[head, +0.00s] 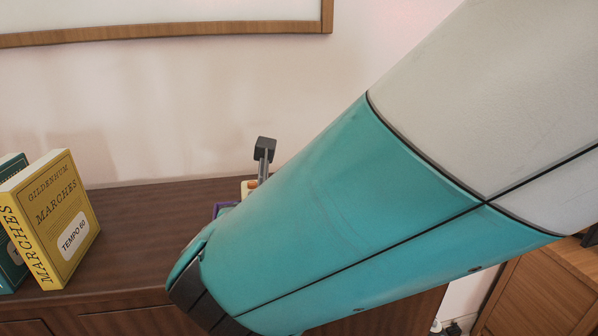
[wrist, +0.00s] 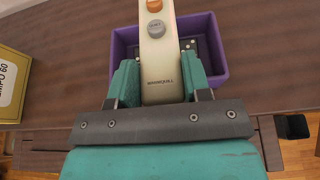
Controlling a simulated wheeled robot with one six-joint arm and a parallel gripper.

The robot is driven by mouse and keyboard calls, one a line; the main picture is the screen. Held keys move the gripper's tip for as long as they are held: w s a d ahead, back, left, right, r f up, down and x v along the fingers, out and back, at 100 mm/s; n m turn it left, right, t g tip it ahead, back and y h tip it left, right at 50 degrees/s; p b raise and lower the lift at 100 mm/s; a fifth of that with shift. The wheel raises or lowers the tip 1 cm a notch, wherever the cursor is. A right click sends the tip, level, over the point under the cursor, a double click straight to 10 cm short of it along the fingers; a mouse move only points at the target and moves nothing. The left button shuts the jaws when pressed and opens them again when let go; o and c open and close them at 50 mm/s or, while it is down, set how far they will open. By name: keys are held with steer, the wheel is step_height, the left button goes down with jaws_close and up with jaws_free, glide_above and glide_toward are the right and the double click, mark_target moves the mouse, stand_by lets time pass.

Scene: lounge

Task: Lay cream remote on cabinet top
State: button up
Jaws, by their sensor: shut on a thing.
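The cream remote (wrist: 160,66), with an orange and a grey button, is held between the teal fingers of my gripper (wrist: 156,80) in the wrist view. The remote is in front of a purple tray (wrist: 205,70) that stands on the cabinet top; its height above the tray is hard to tell. In the head view my arm covers most of the gripper. The brown wooden cabinet top (head: 150,205) runs along the wall.
A yellow book (head: 55,220) stands at the left of the cabinet top, with a dark teal book (head: 10,255) behind it. Dark small items with pale dots lie in the tray. Bare cabinet top lies between the books and the tray. A wooden-framed panel (head: 200,28) hangs above.

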steer(key=shift+f, duration=0.15)
steer(key=shift+f, duration=0.5)
steer(key=o, duration=1)
steer(key=shift+c, duration=0.2)
steer(key=shift+r, duration=0.15)
